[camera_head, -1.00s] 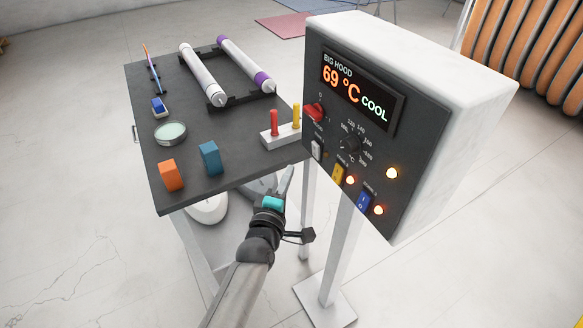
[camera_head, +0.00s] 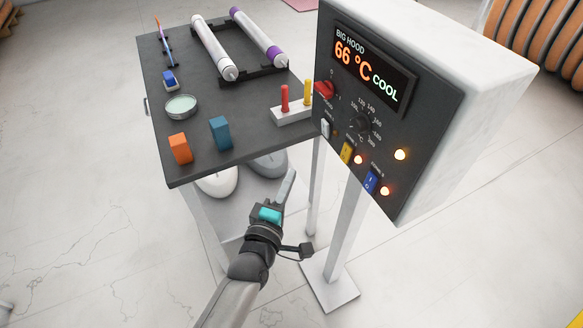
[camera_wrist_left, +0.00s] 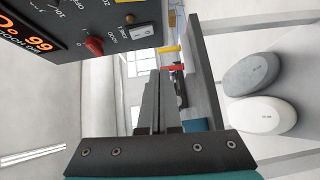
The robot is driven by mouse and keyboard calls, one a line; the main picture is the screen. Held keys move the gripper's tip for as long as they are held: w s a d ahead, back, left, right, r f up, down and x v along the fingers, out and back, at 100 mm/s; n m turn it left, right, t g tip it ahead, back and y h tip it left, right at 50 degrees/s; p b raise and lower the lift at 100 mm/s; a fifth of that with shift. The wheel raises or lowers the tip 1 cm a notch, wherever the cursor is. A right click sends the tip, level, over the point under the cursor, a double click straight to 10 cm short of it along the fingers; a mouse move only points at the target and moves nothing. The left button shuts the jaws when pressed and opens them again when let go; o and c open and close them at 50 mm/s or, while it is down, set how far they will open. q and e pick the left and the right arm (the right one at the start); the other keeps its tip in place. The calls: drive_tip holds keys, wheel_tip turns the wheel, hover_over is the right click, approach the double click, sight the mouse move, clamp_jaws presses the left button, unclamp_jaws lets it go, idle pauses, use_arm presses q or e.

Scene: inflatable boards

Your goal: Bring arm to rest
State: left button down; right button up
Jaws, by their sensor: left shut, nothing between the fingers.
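My left gripper (camera_head: 287,186) is in the head view, its arm coming in from the bottom. It is shut and empty, in the air in front of the dark table (camera_head: 240,146), below the table top's level. Its closed fingers also show in the left wrist view (camera_wrist_left: 156,90). The control box (camera_head: 375,120) stands to the right of the gripper, apart from it. Its display reads 66 °C COOL in the head view. My right gripper is not in view.
The table holds an orange block (camera_head: 180,149), a blue block (camera_head: 220,133), a round dish (camera_head: 181,106), two rollers on a rack and a white holder (camera_head: 293,114) with red and yellow pegs. The box's post (camera_head: 346,235) stands right of my arm. Floor is clear at left.

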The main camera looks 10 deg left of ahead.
use_arm(q)
drive_tip(key=s+a+f+m+g+b, duration=0.1)
drive_tip(key=s+f+m+g, duration=0.5)
drive_tip(key=f, duration=0.8)
drive_tip(key=s+a+f+m+g+b, duration=0.15)
drive_tip(key=s+f+m, duration=0.25)
drive_tip(key=s+f, duration=0.8)
drive_tip(key=s+a+f+m+g+y, duration=0.1)
drive_tip(key=s+a+f+m+g, duration=0.3)
drive_tip(key=s+f, duration=0.4)
drive_tip(key=s+a+f+m+g+y+b, duration=0.1)
drive_tip(key=s+a+f+m+g, duration=0.3)
drive_tip(key=s+f, duration=0.4)
drive_tip(key=s, duration=0.6)
drive_tip(key=shift+a+f+g+y, duration=0.25)
drive_tip(key=shift+g+y, duration=0.1)
drive_tip(key=shift+y, duration=0.05)
